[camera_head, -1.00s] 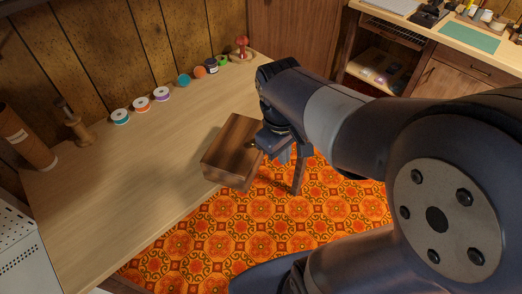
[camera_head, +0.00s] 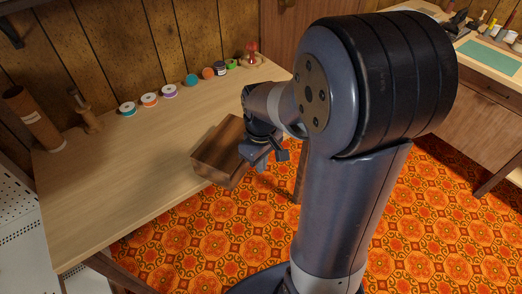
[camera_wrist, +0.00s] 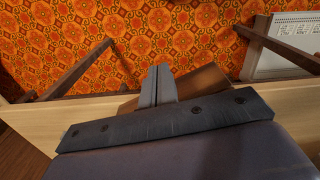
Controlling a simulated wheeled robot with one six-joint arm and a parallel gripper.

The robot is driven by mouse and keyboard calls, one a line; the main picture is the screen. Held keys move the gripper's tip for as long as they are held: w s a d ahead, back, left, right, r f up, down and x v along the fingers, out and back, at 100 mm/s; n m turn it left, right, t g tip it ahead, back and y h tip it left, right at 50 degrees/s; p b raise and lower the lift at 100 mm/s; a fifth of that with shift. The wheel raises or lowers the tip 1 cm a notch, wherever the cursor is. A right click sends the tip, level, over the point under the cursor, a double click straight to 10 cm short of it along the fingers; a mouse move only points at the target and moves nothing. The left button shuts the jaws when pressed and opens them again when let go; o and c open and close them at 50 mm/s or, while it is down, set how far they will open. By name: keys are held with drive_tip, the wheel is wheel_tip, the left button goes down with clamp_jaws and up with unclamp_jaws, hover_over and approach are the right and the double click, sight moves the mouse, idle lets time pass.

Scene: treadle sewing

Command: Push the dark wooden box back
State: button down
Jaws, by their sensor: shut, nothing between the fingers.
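The dark wooden box (camera_head: 217,148) sits at the front edge of the light wooden table, near its right end, and appears to stick out past the edge. My gripper (camera_head: 262,157) is at the box's right, front side, very close to it; I cannot tell whether they touch. In the wrist view the two fingers of my gripper (camera_wrist: 156,72) are together with nothing between them. A brown part of the box (camera_wrist: 203,82) shows just right of the fingers there. My arm and the gripper's body hide the rest of it.
The table top (camera_head: 120,170) is clear left of the box. Several thread spools (camera_head: 150,99) and a red pincushion (camera_head: 253,50) stand along the wall. A wooden spindle (camera_head: 88,115) and brown roll (camera_head: 35,118) stand at the left. A table leg (camera_head: 299,184) is near my arm.

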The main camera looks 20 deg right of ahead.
sight(231, 151)
drive_tip(key=shift+w+a+r, duration=0.1)
drive_tip(key=shift+w+a, duration=0.4)
drive_tip(key=shift+w, duration=0.4)
drive_tip(key=shift+w+a+r, duration=0.1)
drive_tip(key=shift+w+a, duration=0.4)
drive_tip(key=shift+w, duration=0.35)
